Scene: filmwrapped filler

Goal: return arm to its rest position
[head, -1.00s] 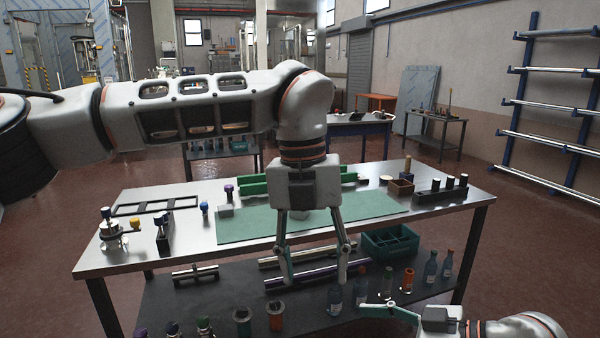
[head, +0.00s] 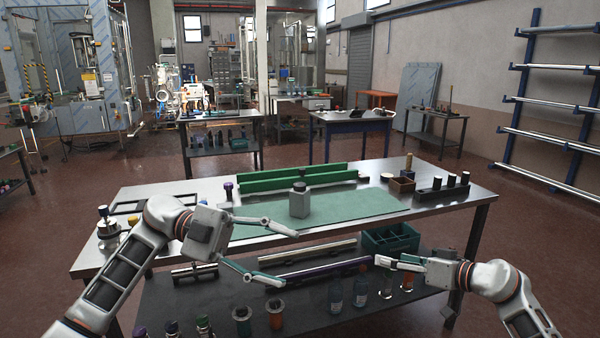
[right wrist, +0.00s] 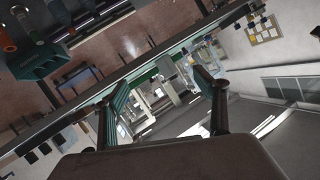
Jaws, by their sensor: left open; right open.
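My left arm (head: 130,270) comes in from the lower left and is held low in front of the steel table. My left gripper (head: 284,257) is open and empty, with its fingers pointing right, near the table's front edge. My right gripper (head: 382,262) points left from the lower right, in front of the table. In the right wrist view its two fingers (right wrist: 160,82) stand apart with nothing between them.
The steel table (head: 458,205) also bears green rails (head: 290,181), a black rack (head: 443,190) and a small wooden box (head: 402,185). The lower shelf (head: 300,312) holds bottles, rods and a green crate (head: 390,240). Floor shows at the right.

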